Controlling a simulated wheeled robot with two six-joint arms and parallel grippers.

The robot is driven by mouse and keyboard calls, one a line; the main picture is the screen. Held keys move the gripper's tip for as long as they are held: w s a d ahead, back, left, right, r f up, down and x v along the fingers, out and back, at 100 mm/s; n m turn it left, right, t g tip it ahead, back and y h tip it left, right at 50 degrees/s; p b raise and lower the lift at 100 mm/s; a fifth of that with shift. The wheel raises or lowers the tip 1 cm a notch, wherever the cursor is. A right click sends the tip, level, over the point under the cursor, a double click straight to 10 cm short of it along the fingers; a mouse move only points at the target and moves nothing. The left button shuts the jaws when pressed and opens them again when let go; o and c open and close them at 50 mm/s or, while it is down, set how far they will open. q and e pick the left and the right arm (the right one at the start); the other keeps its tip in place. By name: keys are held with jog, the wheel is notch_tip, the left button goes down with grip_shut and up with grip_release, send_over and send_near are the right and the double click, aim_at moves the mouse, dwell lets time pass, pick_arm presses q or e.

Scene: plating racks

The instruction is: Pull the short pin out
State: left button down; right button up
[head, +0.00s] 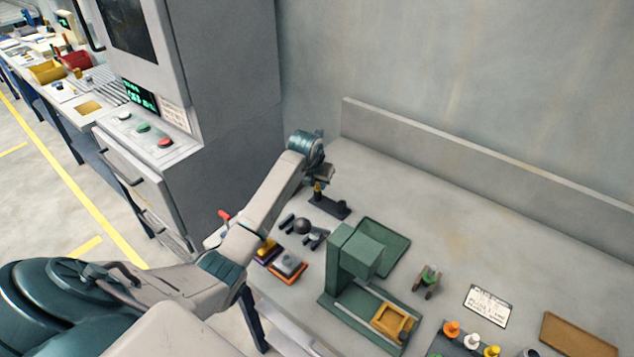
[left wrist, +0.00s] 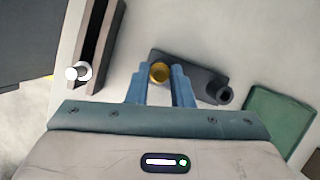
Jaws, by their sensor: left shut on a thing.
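A short pin (head: 318,188) with a brass-yellow top stands upright at the left end of a small dark base (head: 333,208) near the back left of the bench. My left gripper (head: 320,177) is above it, pointing down, and is shut on the pin. In the left wrist view, the pin's round yellow top (left wrist: 160,72) sits between the blue fingertips, over the dark base (left wrist: 207,83). The base has a round dark socket at its other end. I cannot tell how deep the pin sits in the base. My right gripper is not in view.
A green press-like stand (head: 352,255) and a green tray (head: 385,246) are right of the base. Dark holders with a round knob (head: 302,226) lie in front. A grey machine cabinet (head: 225,80) stands at left. The bench at back right is clear.

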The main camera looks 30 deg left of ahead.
aim_at(317, 183)
pick_arm(q)
jog(key=shift+r, duration=0.15)
jog(key=shift+r+p, duration=1.5)
jog(key=shift+r, duration=0.75)
